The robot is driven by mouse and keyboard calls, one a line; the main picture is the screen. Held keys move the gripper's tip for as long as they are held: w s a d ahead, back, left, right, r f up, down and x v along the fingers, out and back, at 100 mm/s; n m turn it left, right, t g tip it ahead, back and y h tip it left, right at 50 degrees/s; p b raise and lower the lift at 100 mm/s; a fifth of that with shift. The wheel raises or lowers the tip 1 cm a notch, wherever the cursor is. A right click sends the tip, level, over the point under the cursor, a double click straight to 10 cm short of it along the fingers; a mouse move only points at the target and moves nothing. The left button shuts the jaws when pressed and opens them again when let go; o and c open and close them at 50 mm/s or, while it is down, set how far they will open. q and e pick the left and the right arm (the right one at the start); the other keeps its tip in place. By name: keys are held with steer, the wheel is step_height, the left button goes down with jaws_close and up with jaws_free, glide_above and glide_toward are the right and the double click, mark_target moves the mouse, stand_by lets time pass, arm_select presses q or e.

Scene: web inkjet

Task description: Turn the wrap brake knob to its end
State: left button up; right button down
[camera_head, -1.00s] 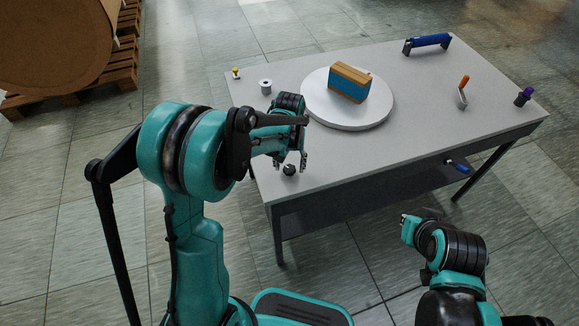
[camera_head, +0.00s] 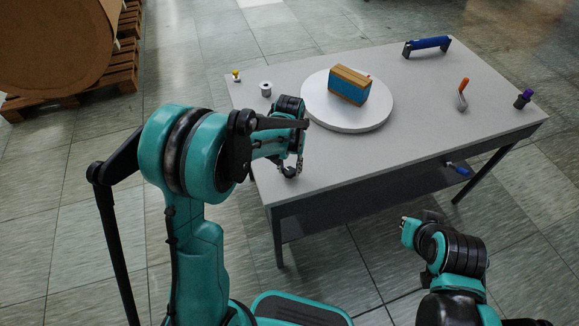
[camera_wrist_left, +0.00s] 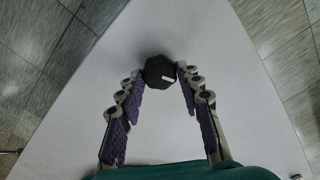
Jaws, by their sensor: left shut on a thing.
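The wrap brake knob (camera_wrist_left: 159,71) is a small black faceted knob with a white mark, standing on the grey table top near its front left corner. In the head view it shows only as a dark bit between my left fingertips. My left gripper (camera_head: 290,172) is down at the knob from above. In the left wrist view the fingertips of my left gripper (camera_wrist_left: 160,74) touch the knob on both sides, shut on it. My right gripper (camera_head: 405,228) is off the table's front edge; its fingers are too small to tell their state.
On the table (camera_head: 420,140) stand a round white turntable (camera_head: 350,122) with a wood-and-blue block (camera_head: 348,84), a small metal cylinder (camera_head: 266,88), a yellow-topped piece (camera_head: 236,75), a blue handle (camera_head: 427,42), an orange lever (camera_head: 463,92) and a purple knob (camera_head: 524,97). A blue-handled lever (camera_head: 459,168) sits at the front.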

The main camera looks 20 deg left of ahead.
mark_target(289, 170)
arm_select(q)
steer(key=shift+m, duration=2.5)
steer(key=o, duration=1.2)
steer(key=shift+c, duration=0.2)
step_height(289, 170, up, 12)
steer(key=shift+s, duration=0.1)
